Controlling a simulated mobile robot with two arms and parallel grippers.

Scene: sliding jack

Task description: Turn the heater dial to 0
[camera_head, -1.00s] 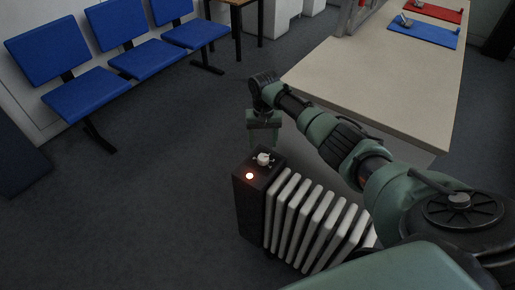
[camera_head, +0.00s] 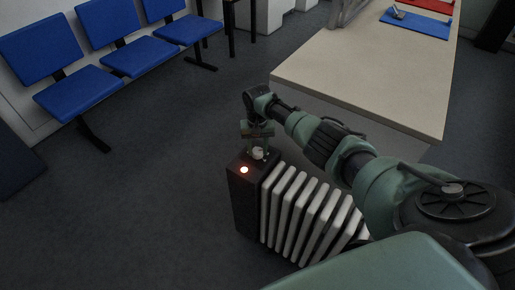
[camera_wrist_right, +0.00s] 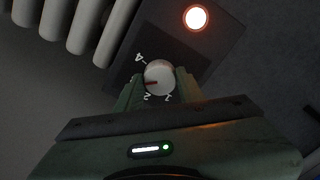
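The heater (camera_head: 300,215) is a white-ribbed radiator with a black end box (camera_head: 240,205). The round white dial (camera_head: 258,153) sits on top of that box. In the right wrist view the dial (camera_wrist_right: 158,76) has a red mark pointing left, between a "4" and a "2" on the panel. My right gripper (camera_head: 257,142) points down over the dial. Its two green fingers (camera_wrist_right: 160,88) stand on either side of the dial, very close to it; whether they press on it cannot be told. My left gripper is not in view.
A glowing red-orange lamp (camera_head: 244,170) is on the box near the dial. A beige table (camera_head: 370,75) stands behind and right of my right arm. Blue chairs (camera_head: 85,90) line the wall at the left. The grey floor between is clear.

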